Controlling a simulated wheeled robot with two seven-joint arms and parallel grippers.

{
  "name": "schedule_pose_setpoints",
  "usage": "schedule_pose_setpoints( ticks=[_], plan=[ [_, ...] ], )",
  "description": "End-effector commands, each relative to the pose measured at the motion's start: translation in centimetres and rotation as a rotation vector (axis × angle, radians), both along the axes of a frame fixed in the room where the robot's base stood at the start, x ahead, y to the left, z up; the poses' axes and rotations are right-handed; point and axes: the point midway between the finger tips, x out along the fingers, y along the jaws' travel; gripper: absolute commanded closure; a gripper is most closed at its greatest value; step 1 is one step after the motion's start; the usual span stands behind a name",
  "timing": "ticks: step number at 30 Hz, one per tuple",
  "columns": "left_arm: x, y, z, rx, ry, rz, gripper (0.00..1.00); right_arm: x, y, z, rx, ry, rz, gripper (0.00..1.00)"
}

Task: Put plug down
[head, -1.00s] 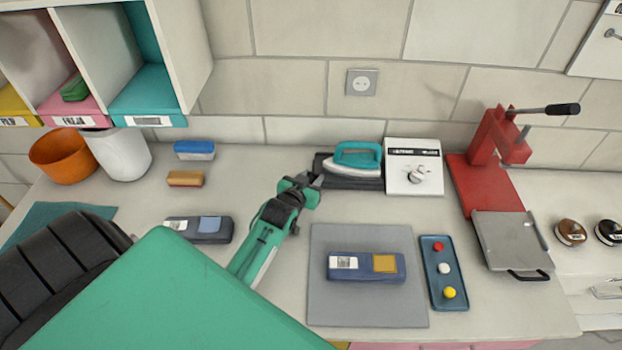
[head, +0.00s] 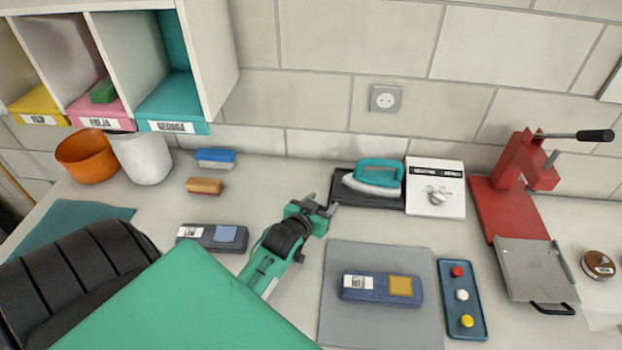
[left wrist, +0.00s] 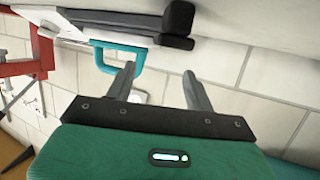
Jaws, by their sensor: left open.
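I cannot make out a plug in either view. My left gripper (head: 322,203) is open, with nothing visible between its fingers. In the head view it appears just left of and in front of the teal iron (head: 374,175), which rests on a dark stand (head: 365,197). In the left wrist view the two grey fingers of my left gripper (left wrist: 158,75) are spread apart, with the iron's teal handle (left wrist: 118,50) beyond the left finger. A small white item partly shows behind that finger; I cannot tell what it is. A wall socket (head: 385,98) on the tiles looks empty. My right gripper is not in view.
A white control box (head: 436,190) stands right of the iron, then a red press (head: 510,190). A grey mat (head: 380,325) holds a blue device (head: 362,290); a button tray (head: 478,325) is beside it. Cubbies, an orange pot (head: 85,158) and a white pot (head: 145,160) stand left.

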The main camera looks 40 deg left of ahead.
Motion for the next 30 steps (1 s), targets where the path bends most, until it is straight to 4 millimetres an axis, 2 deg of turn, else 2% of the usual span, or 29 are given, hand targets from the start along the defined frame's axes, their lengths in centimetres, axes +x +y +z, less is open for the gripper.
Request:
schedule_pose_setpoints(
  ticks=[1, 6, 12, 30],
  plan=[
    [-1.1, -0.1, 0.2, 0.000, -0.001, 0.000, 0.46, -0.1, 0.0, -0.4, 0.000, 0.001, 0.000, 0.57],
    [-3.9, -0.5, 1.3, 0.002, -0.004, 0.000, 0.46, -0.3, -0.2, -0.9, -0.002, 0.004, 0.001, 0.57],
    [-5.6, -0.8, 2.1, 0.002, -0.007, 0.000, 0.46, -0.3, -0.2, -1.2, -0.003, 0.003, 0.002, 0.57],
    [-6.0, -0.9, 2.4, 0.003, -0.008, 0.000, 0.46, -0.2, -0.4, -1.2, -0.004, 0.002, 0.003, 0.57]
  ],
)
